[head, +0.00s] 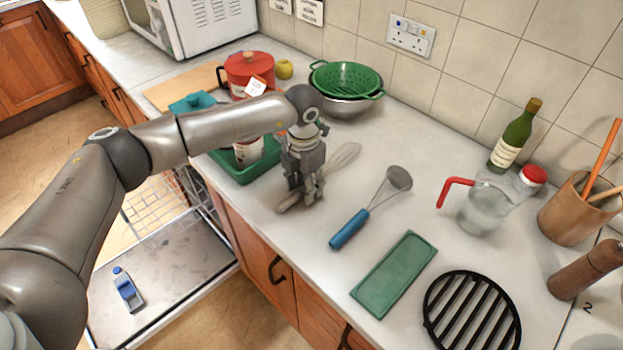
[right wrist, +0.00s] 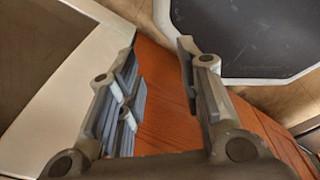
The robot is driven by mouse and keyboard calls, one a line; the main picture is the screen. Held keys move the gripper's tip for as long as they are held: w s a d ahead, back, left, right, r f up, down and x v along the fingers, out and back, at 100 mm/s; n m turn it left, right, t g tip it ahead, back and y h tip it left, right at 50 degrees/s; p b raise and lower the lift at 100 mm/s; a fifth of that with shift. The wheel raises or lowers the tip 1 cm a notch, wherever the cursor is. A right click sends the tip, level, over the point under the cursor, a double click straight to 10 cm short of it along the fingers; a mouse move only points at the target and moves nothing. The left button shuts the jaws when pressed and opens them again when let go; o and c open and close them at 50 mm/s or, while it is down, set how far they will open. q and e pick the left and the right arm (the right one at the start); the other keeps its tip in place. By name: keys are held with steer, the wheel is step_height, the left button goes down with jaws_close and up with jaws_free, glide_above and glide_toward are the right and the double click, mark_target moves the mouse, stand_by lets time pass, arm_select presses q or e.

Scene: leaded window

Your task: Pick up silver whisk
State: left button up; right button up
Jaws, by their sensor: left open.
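The silver whisk (head: 345,157) lies on the white worktop in the head view, its wire end pointing up and right. Its handle runs down and left under my left gripper (head: 303,197), and the handle's end shows at the lower left of the fingers. My left gripper is open and points down over the handle, hiding its middle. I cannot tell whether the fingers touch the handle. My right gripper (right wrist: 160,95) shows in the right wrist view with its fingers apart and nothing between them. The whisk is not in that view.
A blue-handled utensil (head: 370,210) lies right of the whisk. A green tray (head: 262,171) stands at its left, and a green colander (head: 346,78) in a metal bowl behind. A green slab (head: 395,275), black trivet (head: 472,315) and glass jug (head: 484,208) are further right.

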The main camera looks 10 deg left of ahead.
arm_select(q)
jaws_close()
steer(key=shift+r, duration=0.1)
stand_by(0.3)
